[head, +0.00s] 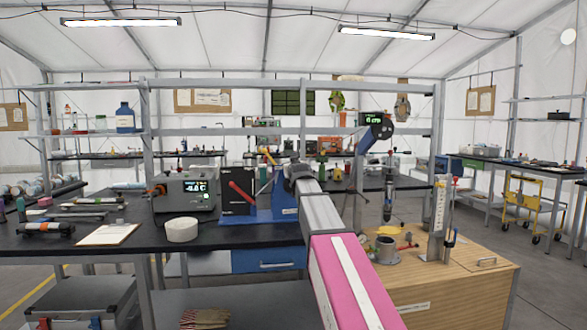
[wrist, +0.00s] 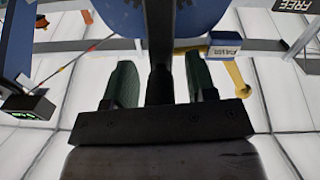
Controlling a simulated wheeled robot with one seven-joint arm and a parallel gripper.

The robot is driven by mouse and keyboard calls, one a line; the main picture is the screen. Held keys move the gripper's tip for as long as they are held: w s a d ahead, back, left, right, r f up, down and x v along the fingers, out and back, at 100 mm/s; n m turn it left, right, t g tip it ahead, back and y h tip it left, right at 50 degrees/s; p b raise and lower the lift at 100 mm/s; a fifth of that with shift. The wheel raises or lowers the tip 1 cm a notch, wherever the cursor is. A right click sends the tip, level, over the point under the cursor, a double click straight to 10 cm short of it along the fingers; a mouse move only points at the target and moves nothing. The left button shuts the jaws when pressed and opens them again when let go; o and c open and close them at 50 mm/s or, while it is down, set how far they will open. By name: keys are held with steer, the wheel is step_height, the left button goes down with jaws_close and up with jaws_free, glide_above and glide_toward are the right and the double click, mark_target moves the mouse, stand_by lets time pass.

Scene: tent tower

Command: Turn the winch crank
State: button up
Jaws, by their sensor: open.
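The winch (head: 284,207) is a blue unit on the dark workbench, partly hidden behind my arm in the head view. In the wrist view its blue round body (wrist: 205,12) fills the top edge. A dark bar (wrist: 159,35), which looks like the crank, comes down from there between my fingers. My gripper (head: 296,168) is at the winch. In the wrist view my gripper (wrist: 162,82) has its green-padded fingers apart, one on each side of the dark bar, with gaps visible. A yellow-knobbed lever (wrist: 237,80) stands to the right, beside a blue-and-white label.
A wooden cabinet (head: 450,292) with tools stands at right. Shelf posts rise behind the bench.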

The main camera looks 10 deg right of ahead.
jaws_close()
steer(key=shift+d, duration=0.1)
steer(key=d+f+m, duration=0.3)
steer(key=f+m, duration=0.3)
steer(key=m, duration=0.5)
steer(key=d+f+m+y, duration=0.1)
steer(key=d+f+m, duration=0.3)
steer(key=m, duration=0.7)
step_height(320, 180, down, 2)
steer(key=shift+d+f, duration=0.2)
steer(key=shift+d, duration=0.05)
